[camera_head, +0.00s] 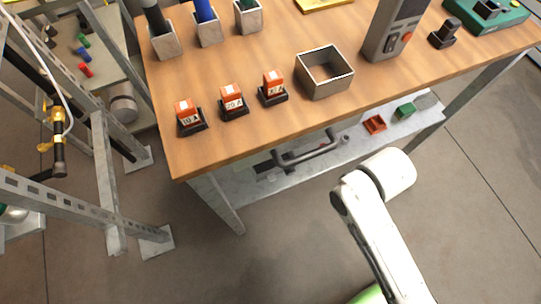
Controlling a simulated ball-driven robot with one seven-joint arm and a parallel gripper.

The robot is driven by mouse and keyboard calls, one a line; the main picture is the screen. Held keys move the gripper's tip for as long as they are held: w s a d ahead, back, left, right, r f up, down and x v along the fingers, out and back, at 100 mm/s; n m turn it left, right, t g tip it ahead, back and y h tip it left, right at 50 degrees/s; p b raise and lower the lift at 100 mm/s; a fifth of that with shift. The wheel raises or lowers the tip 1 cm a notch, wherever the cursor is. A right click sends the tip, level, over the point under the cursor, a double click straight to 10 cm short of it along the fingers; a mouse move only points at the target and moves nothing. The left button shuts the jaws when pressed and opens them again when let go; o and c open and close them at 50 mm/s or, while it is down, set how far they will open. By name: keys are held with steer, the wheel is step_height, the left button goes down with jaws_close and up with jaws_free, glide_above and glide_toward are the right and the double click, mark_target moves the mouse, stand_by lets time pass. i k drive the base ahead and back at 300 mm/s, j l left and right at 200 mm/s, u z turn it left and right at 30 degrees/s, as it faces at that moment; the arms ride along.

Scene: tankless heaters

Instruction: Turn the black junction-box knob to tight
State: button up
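A green flat box (487,17) with a black raised part (491,9) on top sits at the far right back of the wooden table. I cannot tell for sure whether this black part is the junction-box knob, or how it is turned. A separate small black block with an upright peg (444,34) stands just left of it. My white arm reaches up from the bottom right in front of the table, well below these things. My gripper is not visible.
The wooden table (215,148) holds three orange blocks on black bases, an open metal box (324,72), a grey handheld device (394,30) and several small holders. A lower shelf (262,184) holds small parts. A metal frame (105,185) stands left. Floor is clear right.

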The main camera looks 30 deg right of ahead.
mark_target(292, 171)
steer(key=l+u, duration=0.2)
steer(key=l, duration=0.2)
steer(key=k+l+u, duration=0.15)
steer(key=l, duration=0.25)
steer(key=k+l+u, duration=0.2)
steer(key=l, duration=0.2)
steer(key=l+u, duration=0.15)
steer(key=l, duration=0.2)
steer(key=k, duration=0.05)
